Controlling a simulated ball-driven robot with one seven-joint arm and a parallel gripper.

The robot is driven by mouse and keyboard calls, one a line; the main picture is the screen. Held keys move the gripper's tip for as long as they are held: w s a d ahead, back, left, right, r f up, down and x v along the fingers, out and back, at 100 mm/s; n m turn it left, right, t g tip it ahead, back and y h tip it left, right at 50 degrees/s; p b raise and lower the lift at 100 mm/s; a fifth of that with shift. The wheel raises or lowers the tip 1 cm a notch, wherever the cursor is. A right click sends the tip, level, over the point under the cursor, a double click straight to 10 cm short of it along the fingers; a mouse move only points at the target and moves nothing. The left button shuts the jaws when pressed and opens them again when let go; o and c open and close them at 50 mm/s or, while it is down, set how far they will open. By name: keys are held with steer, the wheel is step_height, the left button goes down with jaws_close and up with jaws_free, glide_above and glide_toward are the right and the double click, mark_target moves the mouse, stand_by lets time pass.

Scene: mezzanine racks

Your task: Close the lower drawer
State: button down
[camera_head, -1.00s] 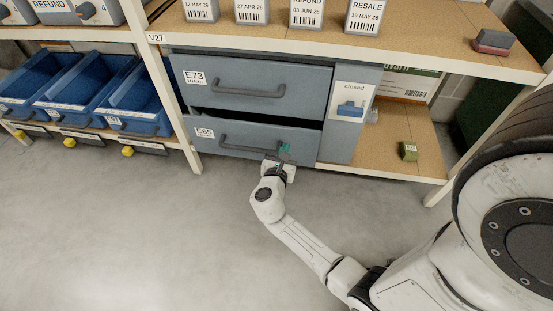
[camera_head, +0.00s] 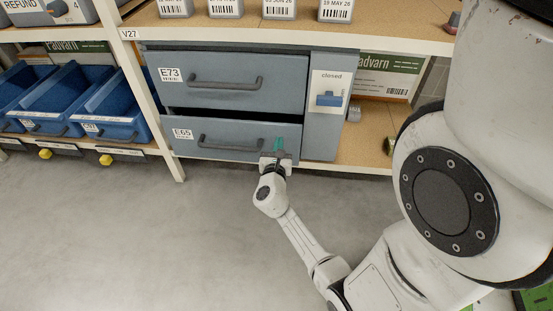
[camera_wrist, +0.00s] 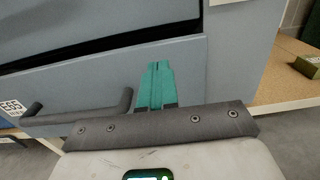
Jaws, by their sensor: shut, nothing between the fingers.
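The lower drawer (camera_head: 225,151), labelled E65, is grey-blue with a dark bar handle (camera_head: 231,142). It stands out a little, with a dark gap above its front edge. My gripper (camera_head: 279,146) is shut and empty, its teal fingers at the drawer front near the right end of the handle. In the wrist view, the teal fingertips (camera_wrist: 156,84) are together against or just before the drawer front (camera_wrist: 190,62), right of the handle (camera_wrist: 85,113). Whether they touch cannot be told. The upper drawer (camera_head: 270,92), labelled E73, is above.
A panel marked "closed" (camera_head: 326,124) is right of the drawers. Blue bins (camera_head: 110,105) stand on the shelf to the left, beyond a white post (camera_head: 160,120). The grey floor (camera_head: 130,240) in front is clear. A green block (camera_wrist: 308,67) lies on the shelf at right.

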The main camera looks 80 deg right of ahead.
mark_target(281, 127)
steer(key=shift+w+d+b, duration=0.15)
steer(key=shift+d+b, duration=0.15)
steer(key=shift+d, duration=1.05)
steer(key=shift+w+d+b, duration=0.1)
steer(key=shift+d+b, duration=0.2)
steer(key=shift+d, duration=1)
steer(key=shift+d, duration=0.1)
steer(key=d+b, duration=0.1)
steer(key=d, duration=0.1)
steer(key=d+b, duration=0.2)
steer(key=shift+w+d+f, duration=0.15)
steer(key=shift+d, duration=0.15)
steer(key=shift+w+d+r, duration=0.1)
steer(key=shift+w+r, duration=0.05)
steer(key=shift+r, duration=0.1)
